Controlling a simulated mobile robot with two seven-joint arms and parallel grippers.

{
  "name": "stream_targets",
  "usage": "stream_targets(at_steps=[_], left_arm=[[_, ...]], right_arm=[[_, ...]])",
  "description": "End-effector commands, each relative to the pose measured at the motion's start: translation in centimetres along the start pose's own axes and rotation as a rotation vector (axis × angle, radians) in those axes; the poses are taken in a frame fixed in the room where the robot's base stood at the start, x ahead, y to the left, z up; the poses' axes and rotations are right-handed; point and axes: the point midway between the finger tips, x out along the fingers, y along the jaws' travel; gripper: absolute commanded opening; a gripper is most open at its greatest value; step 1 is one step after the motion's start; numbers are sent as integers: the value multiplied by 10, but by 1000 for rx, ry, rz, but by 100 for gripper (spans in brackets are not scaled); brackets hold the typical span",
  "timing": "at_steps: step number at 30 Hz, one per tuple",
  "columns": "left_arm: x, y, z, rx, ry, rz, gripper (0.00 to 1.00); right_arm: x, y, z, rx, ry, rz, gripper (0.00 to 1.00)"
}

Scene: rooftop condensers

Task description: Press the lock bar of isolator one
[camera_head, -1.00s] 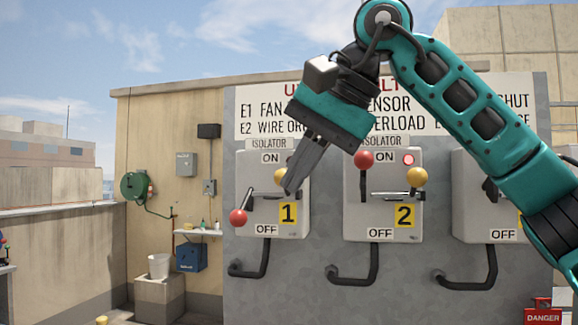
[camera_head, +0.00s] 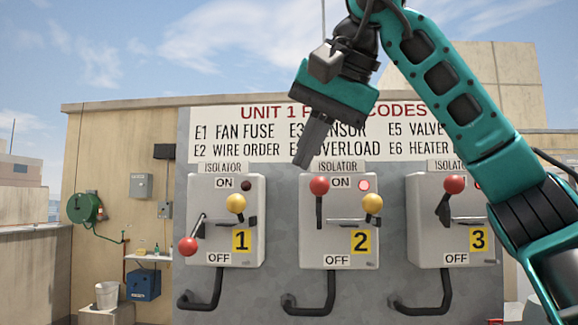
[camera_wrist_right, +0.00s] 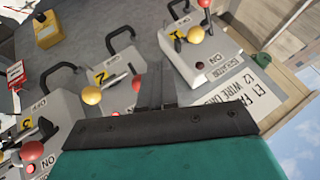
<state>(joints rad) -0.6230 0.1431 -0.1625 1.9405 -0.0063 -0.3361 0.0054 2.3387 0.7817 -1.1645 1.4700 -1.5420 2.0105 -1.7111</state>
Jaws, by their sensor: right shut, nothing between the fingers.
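Isolator one (camera_head: 222,252) is a grey box with a yellow "1" label, at the left of the panel in the head view. Its red-knobbed lever (camera_head: 188,246) points down toward OFF. Its lock bar (camera_head: 218,222) runs across the box, and a yellow knob (camera_head: 236,203) stands above it. My right gripper (camera_head: 302,165) is shut and empty, pointing down in front of the sign, above and right of isolator one. In the right wrist view the shut fingers (camera_wrist_right: 155,85) lie between isolator one (camera_wrist_right: 205,62) and isolator two. My left gripper is not in view.
Isolator two (camera_head: 310,258) has its red knob up and a lit red lamp. Isolator three (camera_head: 425,258) is partly behind my right arm. Black conduits bend below each box. A code sign (camera_head: 215,142) spans the panel top. A blue box (camera_head: 144,284) and bucket stand left.

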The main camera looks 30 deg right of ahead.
Motion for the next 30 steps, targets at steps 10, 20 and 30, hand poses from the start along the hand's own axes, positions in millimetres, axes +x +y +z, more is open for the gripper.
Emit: stream_targets(at_steps=[10,20,30], left_arm=[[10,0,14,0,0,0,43],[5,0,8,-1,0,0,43],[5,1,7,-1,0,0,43]], right_arm=[[74,2,1,0,-3,4,0],[98,-32,-3,-1,-2,0,0],[101,-37,-3,0,-1,0,0]])
